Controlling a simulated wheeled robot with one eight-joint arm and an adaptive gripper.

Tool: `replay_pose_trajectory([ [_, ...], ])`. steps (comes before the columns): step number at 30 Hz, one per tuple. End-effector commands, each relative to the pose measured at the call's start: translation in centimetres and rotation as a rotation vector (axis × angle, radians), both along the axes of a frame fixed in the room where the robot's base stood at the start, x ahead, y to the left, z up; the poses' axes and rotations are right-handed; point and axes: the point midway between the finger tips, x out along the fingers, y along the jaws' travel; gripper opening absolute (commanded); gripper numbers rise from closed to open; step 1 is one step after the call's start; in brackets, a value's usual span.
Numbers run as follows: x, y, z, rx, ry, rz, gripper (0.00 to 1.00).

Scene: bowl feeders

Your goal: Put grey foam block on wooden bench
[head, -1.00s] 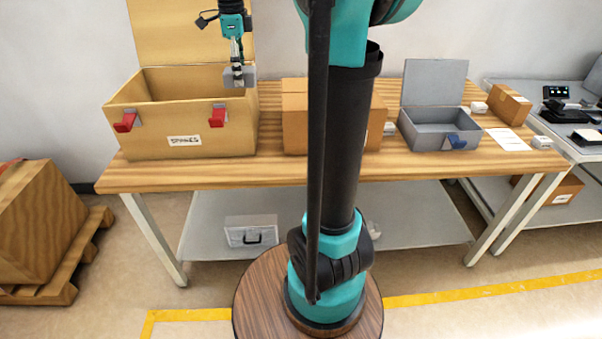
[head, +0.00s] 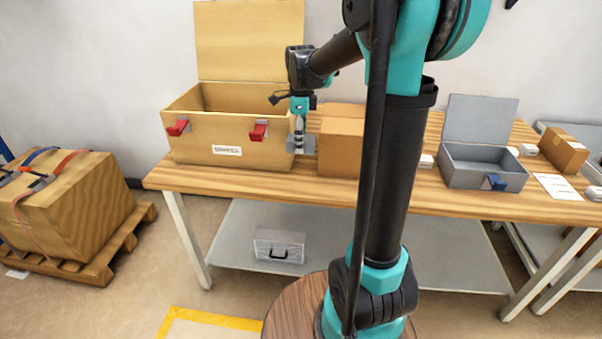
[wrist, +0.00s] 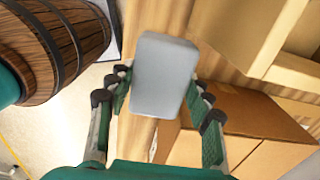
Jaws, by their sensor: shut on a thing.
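The grey foam block (wrist: 164,77) is between the two fingers of my gripper (wrist: 160,103) in the wrist view, and the fingers are shut on it. In the head view my gripper (head: 299,143) points down with the block (head: 307,145) at its tip, in front of the gap between the wooden chest and the cardboard box. The wooden bench (head: 400,194) lies below it. I cannot tell whether the block touches the bench top.
The open wooden chest (head: 215,148) with red latches stands left of my gripper. A closed cardboard box (head: 340,160) is close on the right. An open grey metal case (head: 465,174) stands farther right. A strip of bare bench runs along the front edge.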

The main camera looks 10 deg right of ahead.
Motion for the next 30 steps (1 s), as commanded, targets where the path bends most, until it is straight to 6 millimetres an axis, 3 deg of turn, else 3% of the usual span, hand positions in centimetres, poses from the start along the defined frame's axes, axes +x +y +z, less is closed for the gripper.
replay_pose_trajectory([
  [6, 0.1, 0.0, -5.4, 0.000, 0.000, 0.000, 0.31],
  [10, 0.0, 0.0, -7.7, 0.000, 0.000, 0.000, 0.31],
  [24, 0.0, 0.0, -12.5, 0.000, 0.000, 0.000, 0.31],
  [30, 0.0, 0.0, -12.8, 0.000, 0.000, 0.000, 0.31],
])
